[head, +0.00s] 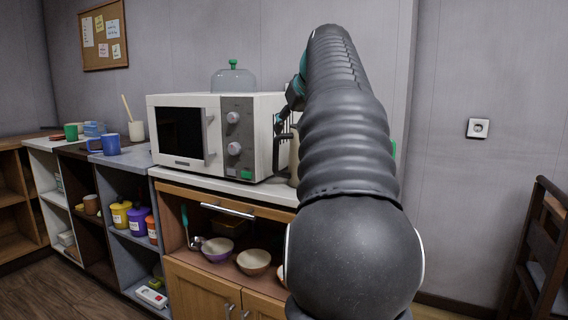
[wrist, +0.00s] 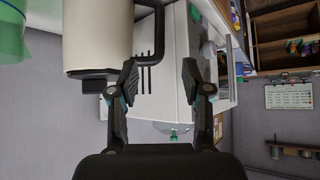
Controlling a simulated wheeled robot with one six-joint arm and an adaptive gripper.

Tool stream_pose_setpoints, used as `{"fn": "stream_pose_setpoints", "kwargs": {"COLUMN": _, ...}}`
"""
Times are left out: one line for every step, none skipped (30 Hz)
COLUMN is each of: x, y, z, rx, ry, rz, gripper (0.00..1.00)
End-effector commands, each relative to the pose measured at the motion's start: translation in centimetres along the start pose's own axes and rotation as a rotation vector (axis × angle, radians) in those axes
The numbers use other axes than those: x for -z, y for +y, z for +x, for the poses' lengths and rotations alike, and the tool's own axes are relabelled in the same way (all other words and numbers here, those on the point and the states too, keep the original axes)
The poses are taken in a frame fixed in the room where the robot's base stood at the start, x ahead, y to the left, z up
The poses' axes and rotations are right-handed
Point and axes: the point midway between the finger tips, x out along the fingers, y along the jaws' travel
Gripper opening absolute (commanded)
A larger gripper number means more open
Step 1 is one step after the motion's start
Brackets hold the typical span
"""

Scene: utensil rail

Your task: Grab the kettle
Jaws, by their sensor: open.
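The kettle is a cream cylinder with a dark handle. In the head view its body (head: 294,158) stands on the counter right of the microwave, mostly hidden behind my arm. Its dark handle (head: 276,152) sticks out left. In the wrist view, which is upside down, the kettle body (wrist: 97,38) is at upper left, with its handle (wrist: 159,35) to the right. My gripper (wrist: 160,70) is open and empty. The handle lies in line with the gap between the fingertips; I cannot tell how far ahead. In the head view my gripper (head: 285,112) is partly hidden by my arm.
The white microwave (head: 215,135) stands close left of the kettle, with a glass dome (head: 233,79) on top. A green object (wrist: 12,30) is beyond the kettle in the wrist view. Bowls (head: 253,261) sit on the shelf below. A chair (head: 540,250) stands at right.

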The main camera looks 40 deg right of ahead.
Motion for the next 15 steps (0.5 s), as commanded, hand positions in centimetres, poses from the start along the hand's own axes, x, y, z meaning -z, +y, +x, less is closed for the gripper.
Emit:
{"fn": "stream_pose_setpoints", "kwargs": {"x": 0.1, "y": 0.3, "z": 0.3, "rx": -0.001, "ry": 0.001, "rz": 0.001, "gripper": 0.48}}
{"fn": "stream_pose_setpoints", "kwargs": {"x": 0.1, "y": 0.4, "z": 0.6, "rx": -0.001, "ry": 0.001, "rz": 0.000, "gripper": 0.48}}
{"fn": "stream_pose_setpoints", "kwargs": {"x": 0.1, "y": 0.4, "z": 1.1, "rx": -0.001, "ry": 0.001, "rz": 0.000, "gripper": 0.48}}
{"fn": "stream_pose_setpoints", "kwargs": {"x": 0.1, "y": 0.4, "z": 1.5, "rx": -0.001, "ry": 0.001, "rz": 0.000, "gripper": 0.48}}
{"fn": "stream_pose_setpoints", "kwargs": {"x": 0.1, "y": 0.3, "z": 2.0, "rx": 0.000, "ry": 0.001, "rz": -0.001, "gripper": 0.48}}
{"fn": "stream_pose_setpoints", "kwargs": {"x": 0.1, "y": 0.3, "z": 2.7, "rx": 0.001, "ry": 0.000, "rz": -0.001, "gripper": 0.48}}
{"fn": "stream_pose_setpoints", "kwargs": {"x": 0.1, "y": 0.3, "z": 3.3, "rx": 0.000, "ry": 0.001, "rz": -0.001, "gripper": 0.48}}
{"fn": "stream_pose_setpoints", "kwargs": {"x": 0.1, "y": 0.3, "z": 3.9, "rx": 0.000, "ry": 0.001, "rz": -0.001, "gripper": 0.48}}
{"fn": "stream_pose_setpoints", "kwargs": {"x": 0.1, "y": 0.3, "z": 4.7, "rx": 0.000, "ry": 0.000, "rz": 0.000, "gripper": 0.48}}
{"fn": "stream_pose_setpoints", "kwargs": {"x": 0.1, "y": 0.3, "z": 5.2, "rx": 0.000, "ry": 0.000, "rz": 0.000, "gripper": 0.48}}
{"fn": "stream_pose_setpoints", "kwargs": {"x": 0.1, "y": 0.3, "z": 5.7, "rx": 0.000, "ry": 0.001, "rz": -0.001, "gripper": 0.48}}
{"fn": "stream_pose_setpoints", "kwargs": {"x": 0.1, "y": 0.3, "z": 6.3, "rx": 0.000, "ry": 0.000, "rz": -0.001, "gripper": 0.48}}
{"fn": "stream_pose_setpoints", "kwargs": {"x": 0.1, "y": 0.3, "z": 6.7, "rx": -0.001, "ry": 0.001, "rz": -0.001, "gripper": 0.48}}
{"fn": "stream_pose_setpoints", "kwargs": {"x": 0.1, "y": 0.3, "z": 7.1, "rx": -0.001, "ry": 0.002, "rz": -0.001, "gripper": 0.48}}
{"fn": "stream_pose_setpoints", "kwargs": {"x": 0.1, "y": 0.3, "z": 7.6, "rx": -0.001, "ry": 0.002, "rz": -0.001, "gripper": 0.48}}
